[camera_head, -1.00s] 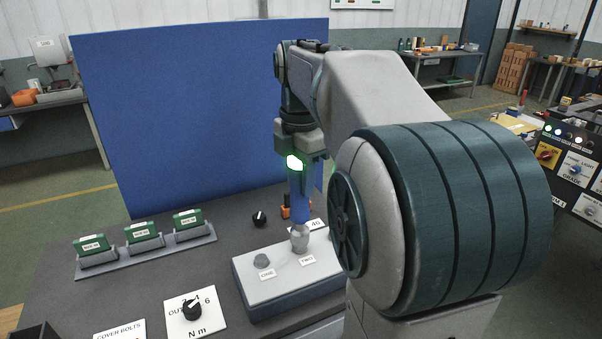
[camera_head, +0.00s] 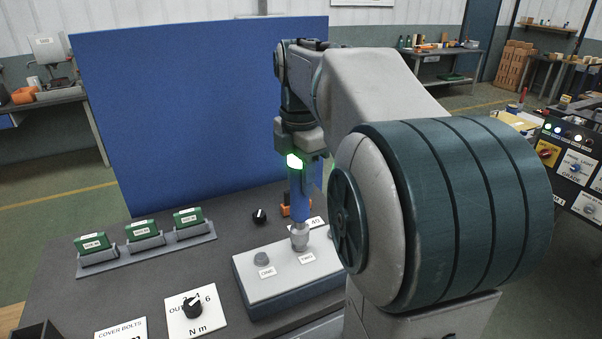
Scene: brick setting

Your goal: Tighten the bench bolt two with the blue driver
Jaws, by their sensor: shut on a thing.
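My gripper (camera_head: 300,165) is shut on the blue driver (camera_head: 301,196) and holds it upright, nose down. The driver's grey nose (camera_head: 300,236) is over the bolt position labelled TWO on the grey bolt block (camera_head: 270,290). The nose hides bolt two, so I cannot tell how far the bolt is seated. Bolt one (camera_head: 262,259) shows as a grey head to the left, above its ONE label. The right end of the block is hidden behind my arm.
Several green boxes (camera_head: 143,231) sit in a grey rack at the left. A dial (camera_head: 192,308) on a white plate is in front, and a small black knob (camera_head: 259,216) and an orange item (camera_head: 287,210) are behind the block. A blue panel (camera_head: 190,110) stands at the back.

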